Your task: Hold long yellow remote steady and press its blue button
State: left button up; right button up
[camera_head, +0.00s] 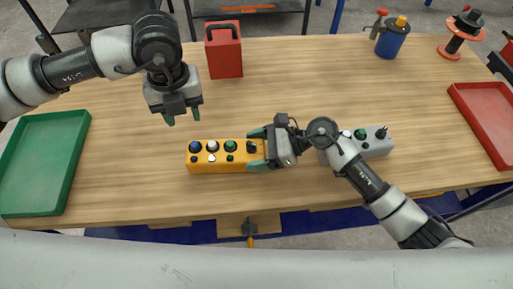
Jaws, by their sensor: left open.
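The long yellow remote (222,165) lies on the wooden table, front and centre. Its blue button (195,146) is at the left end of the back row, followed by white, green and black ones. Smaller buttons are in front. My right gripper (258,149) has its fingers on the front and back sides of the remote's right end and appears closed on it. My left gripper (182,116) is open and empty, pointing down above the table, behind and a little left of the blue button, apart from the remote.
A grey remote (376,143) lies to the right, partly hidden by my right arm. A green tray (47,160) is at left, a red tray (481,110) at right. A red canister (224,52) and blue canister (392,38) stand at the back. The table between is clear.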

jog(key=c, duration=0.5)
pick_arm(q)
jog(key=shift+c, duration=0.7)
pick_arm(e)
jog(key=shift+c, duration=0.3)
pick_arm(q)
grip_shut()
